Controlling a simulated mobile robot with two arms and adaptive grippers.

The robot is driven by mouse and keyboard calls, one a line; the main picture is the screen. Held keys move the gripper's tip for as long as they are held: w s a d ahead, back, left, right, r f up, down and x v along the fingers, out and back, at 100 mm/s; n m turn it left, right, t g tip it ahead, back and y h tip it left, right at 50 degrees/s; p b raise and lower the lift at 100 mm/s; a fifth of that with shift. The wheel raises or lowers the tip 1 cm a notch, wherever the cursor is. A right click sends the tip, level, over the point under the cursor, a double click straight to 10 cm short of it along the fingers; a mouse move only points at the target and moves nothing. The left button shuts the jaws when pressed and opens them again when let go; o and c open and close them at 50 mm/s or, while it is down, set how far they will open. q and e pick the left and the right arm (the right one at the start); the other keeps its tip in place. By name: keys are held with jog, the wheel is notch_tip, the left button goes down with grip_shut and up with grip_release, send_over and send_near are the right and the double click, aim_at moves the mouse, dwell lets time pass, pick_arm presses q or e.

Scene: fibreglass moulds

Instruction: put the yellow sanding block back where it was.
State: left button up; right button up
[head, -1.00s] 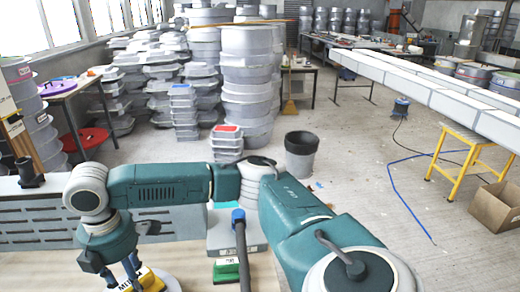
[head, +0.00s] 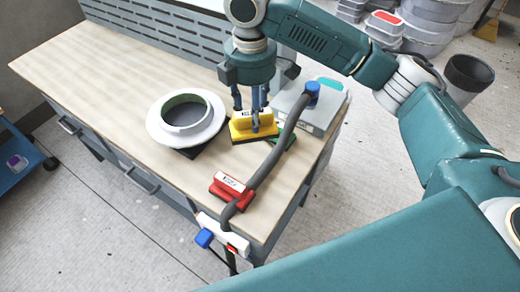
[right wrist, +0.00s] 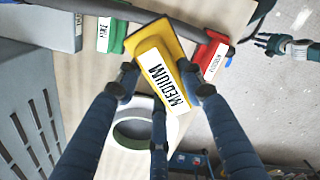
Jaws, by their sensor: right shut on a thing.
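The yellow sanding block (head: 240,128), marked MEDIUM in the right wrist view (right wrist: 150,50), is held in my right gripper (head: 255,122). The fingers are closed around it. It is over the workbench beside the white ring mould; I cannot tell whether it touches the bench. A green block (head: 285,139) lies just beyond it, partly hidden by the grey hose. A red block (head: 232,188) lies nearer the bench's front edge. What looks like my left gripper (right wrist: 268,43) shows small at the right wrist view's right edge, its opening unclear.
The white ring mould (head: 156,124) sits left of the yellow block. The bench's left part (head: 90,75) is clear.

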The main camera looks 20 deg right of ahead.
jog(key=f+p, duration=0.1)
jog(key=f, duration=0.6)
jog(key=f+p, duration=0.1)
jog(key=f, duration=0.6)
jog(key=shift+d+f+p, duration=0.2)
jog(key=shift+f+p, duration=0.15)
jog(key=shift+p, duration=0.05)
jog(key=o, duration=1)
jog(key=shift+f, duration=0.1)
